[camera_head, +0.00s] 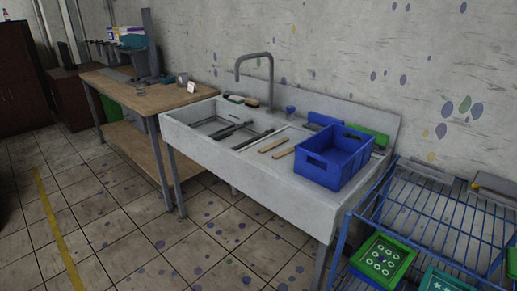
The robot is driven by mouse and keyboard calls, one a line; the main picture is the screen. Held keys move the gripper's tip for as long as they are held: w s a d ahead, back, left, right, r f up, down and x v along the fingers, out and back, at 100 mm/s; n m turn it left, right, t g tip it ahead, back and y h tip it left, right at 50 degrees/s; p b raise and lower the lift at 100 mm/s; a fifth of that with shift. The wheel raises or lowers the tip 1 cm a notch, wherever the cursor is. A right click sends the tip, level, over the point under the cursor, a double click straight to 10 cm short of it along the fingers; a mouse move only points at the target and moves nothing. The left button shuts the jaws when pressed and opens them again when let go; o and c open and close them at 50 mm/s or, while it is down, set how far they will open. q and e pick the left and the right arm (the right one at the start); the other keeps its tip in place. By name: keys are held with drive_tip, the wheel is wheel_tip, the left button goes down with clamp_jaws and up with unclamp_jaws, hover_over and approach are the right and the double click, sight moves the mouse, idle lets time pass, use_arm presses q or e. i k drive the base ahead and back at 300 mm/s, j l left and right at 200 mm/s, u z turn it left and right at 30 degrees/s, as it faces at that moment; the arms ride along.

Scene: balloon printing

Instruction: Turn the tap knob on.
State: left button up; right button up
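A grey arched tap (271,82) rises from the back ledge of a pale sink unit (262,182), its spout curving out to the left over the basin. A small blue piece (290,109), which looks like a knob, sits on the back ledge to the right of the tap's foot. It is too small to tell how it is turned. No water shows at the spout. Neither of my grippers is in view.
A blue crate (344,161) and two wooden strips stand on the sink's right side. Dark tools lie across the basin. A wooden table (165,97) stands left, a blue wire rack (415,205) front right. The tiled floor (150,235) before the sink is clear.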

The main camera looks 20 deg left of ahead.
sight(290, 109)
drive_tip(key=j+z, duration=0.15)
drive_tip(key=z, duration=0.5)
drive_tip(key=j+z, duration=0.3)
drive_tip(key=j, duration=0.15)
drive_tip(key=k+j+z, duration=0.1)
drive_tip(key=j+z, duration=0.2)
drive_tip(key=k+j+z, duration=0.15)
drive_tip(key=j+z, duration=0.15)
drive_tip(key=j, duration=0.25)
